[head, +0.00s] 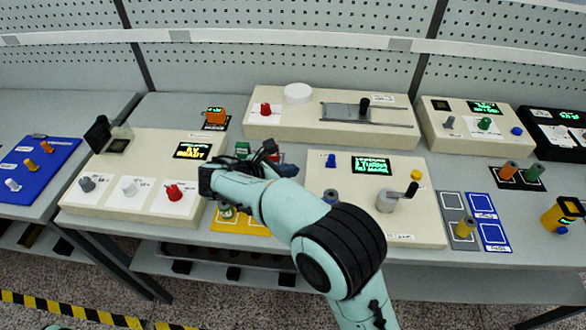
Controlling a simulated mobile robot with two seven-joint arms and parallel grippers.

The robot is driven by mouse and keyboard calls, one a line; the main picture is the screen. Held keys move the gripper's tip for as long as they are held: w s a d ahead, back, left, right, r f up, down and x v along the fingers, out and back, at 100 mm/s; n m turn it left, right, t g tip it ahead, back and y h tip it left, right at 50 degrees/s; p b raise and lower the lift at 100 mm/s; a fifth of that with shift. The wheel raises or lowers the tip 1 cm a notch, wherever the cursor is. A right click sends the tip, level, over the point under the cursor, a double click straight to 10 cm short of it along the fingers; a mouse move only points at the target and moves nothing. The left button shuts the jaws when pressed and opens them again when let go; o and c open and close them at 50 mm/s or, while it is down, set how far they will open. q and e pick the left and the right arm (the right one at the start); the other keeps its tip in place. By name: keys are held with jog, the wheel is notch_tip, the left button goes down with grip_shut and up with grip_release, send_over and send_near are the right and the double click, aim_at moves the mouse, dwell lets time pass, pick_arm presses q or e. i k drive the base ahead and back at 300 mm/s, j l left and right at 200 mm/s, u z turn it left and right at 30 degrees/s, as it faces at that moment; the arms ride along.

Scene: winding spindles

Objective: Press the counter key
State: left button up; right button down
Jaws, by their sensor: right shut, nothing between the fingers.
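The winding panel (375,226) is a cream box right of centre. It has a lit green display (371,166), a blue key (330,160) left of the display, a yellow knob (416,174) at its right and a crank with a black handle (411,189). Which of these is the counter key I cannot read from the labels. My right gripper (205,181) is shut and empty. It is over the right edge of the left cream panel (135,150), well left of the blue key. My left gripper is not in view.
The left panel carries grey, white and red knobs and a display (192,151). My right forearm crosses between the panels and hides part of a yellow mat (222,222). Behind stands a cream box with a slider (365,112).

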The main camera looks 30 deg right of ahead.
aim_at(416, 175)
jog(key=k+j, duration=0.1)
jog(key=j, duration=0.85)
jog(key=k+j, duration=0.15)
jog(key=j, duration=0.35)
